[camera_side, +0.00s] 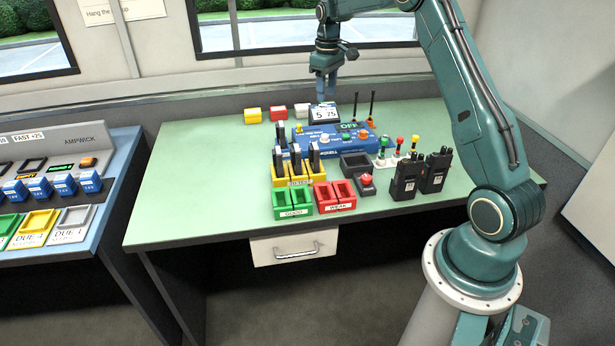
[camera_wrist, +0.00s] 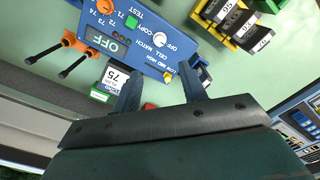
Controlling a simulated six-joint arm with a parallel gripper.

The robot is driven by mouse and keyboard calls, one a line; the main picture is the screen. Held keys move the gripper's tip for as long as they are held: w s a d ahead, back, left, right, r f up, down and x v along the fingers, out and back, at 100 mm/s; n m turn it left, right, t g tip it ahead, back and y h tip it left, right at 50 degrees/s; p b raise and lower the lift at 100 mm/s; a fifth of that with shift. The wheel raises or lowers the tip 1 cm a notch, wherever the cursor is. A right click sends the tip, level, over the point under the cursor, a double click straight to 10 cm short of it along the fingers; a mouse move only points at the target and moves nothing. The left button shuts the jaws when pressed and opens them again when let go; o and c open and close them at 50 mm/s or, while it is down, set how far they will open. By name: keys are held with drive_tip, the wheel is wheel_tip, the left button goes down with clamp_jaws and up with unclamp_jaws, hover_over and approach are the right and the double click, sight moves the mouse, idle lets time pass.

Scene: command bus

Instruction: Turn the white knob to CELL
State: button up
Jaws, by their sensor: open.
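The blue unit (camera_side: 335,149) sits on the green table, and its face shows in the wrist view (camera_wrist: 130,52). Its white knob (camera_wrist: 159,40) is beside printed labels including OFF, CELL, MATCH, COPY and TEST. I cannot tell for sure which label its mark points to. In the side view the small white knob (camera_side: 325,137) is left of the green OFF display (camera_side: 349,126). My gripper (camera_side: 325,98) points down above and behind the unit. In the wrist view the gripper (camera_wrist: 160,82) is open and empty, its fingers apart from the knob.
Yellow holders (camera_side: 298,174), green and red bins, and two radios (camera_side: 406,178) stand in front. The table's left is clear.

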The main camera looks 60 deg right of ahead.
sight(325, 135)
drive_tip(key=shift+f, duration=0.15)
wheel_tip(325, 135, down, 14)
drive_tip(key=shift+r, duration=0.15)
idle(0.8)
drive_tip(key=shift+c, duration=0.2)
clamp_jaws()
